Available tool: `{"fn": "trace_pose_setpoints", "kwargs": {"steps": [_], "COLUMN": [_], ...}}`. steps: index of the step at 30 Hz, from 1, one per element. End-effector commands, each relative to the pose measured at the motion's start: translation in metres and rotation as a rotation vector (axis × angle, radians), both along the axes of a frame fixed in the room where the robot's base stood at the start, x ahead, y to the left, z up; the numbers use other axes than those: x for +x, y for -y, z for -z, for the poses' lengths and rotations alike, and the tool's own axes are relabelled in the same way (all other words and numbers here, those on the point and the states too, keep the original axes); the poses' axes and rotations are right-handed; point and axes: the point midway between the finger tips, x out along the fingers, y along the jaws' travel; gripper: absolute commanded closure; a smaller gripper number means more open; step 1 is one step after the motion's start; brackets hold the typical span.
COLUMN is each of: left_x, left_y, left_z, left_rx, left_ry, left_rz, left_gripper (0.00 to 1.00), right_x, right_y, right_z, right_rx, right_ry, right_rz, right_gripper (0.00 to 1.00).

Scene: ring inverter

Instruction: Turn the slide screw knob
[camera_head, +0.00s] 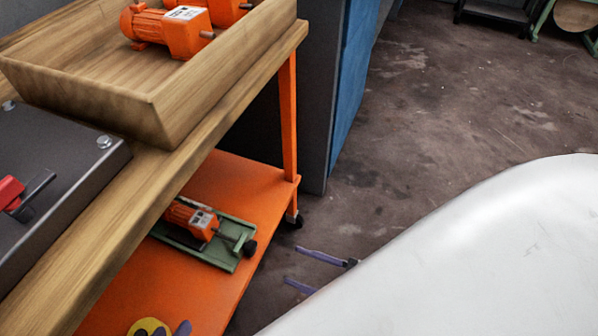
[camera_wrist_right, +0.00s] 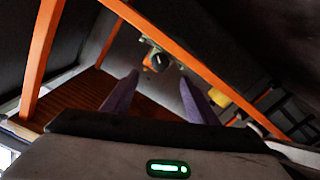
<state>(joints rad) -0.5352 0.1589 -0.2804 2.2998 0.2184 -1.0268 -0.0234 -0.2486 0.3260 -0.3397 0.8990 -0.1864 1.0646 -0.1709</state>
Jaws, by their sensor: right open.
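The slide screw knob (camera_head: 249,248) is a small black round knob at the right end of a green slide base (camera_head: 222,257) with an orange motor (camera_head: 193,217) on it. The base sits on the orange lower shelf. In the right wrist view the knob (camera_wrist_right: 159,62) shows nearly end-on, just beyond and between the fingertips. My right gripper (camera_head: 292,264) has purple fingers, open and empty, pointing at the knob from the right and apart from it. Its open fingers also show in the right wrist view (camera_wrist_right: 159,80). My left gripper is not in view.
The orange shelf (camera_head: 240,180) lies under a wooden bench top (camera_head: 150,190). An orange leg (camera_head: 288,130) stands near its far corner. A yellow disc (camera_head: 150,327) with a purple part lies on the shelf, cut off by the frame. The floor (camera_head: 420,110) at right is clear.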

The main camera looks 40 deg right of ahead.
Motion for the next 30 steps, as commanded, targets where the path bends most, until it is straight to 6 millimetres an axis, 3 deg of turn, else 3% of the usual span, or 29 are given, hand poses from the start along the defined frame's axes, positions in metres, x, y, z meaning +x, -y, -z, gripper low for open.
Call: {"fn": "trace_pose_setpoints", "kwargs": {"steps": [6,12,16,25,30], "left_x": [0.001,0.007,0.008,0.005,0.007], "left_y": [0.002,0.01,0.013,0.018,0.023], "left_z": [0.005,-0.013,-0.019,-0.018,-0.028], "left_rx": [-0.016,-0.07,-0.087,-0.118,-0.152], "left_ry": [0.007,0.058,0.069,0.077,0.105], "left_rz": [-0.001,-0.002,-0.001,-0.001,-0.001], "left_gripper": [0.69,0.69,0.69,0.69,0.69], "right_x": [0.003,0.008,0.016,0.059,0.081], "right_y": [-0.002,-0.006,-0.011,-0.04,-0.054], "right_z": [0.003,0.002,0.0,0.0,0.001], "right_rx": [0.111,0.334,0.377,0.376,0.374], "right_ry": [-0.072,-0.22,-0.247,-0.244,-0.245], "right_rz": [0.0,0.0,-0.001,-0.002,-0.001], "right_gripper": [0.47,0.47,0.47,0.47,0.47]}}
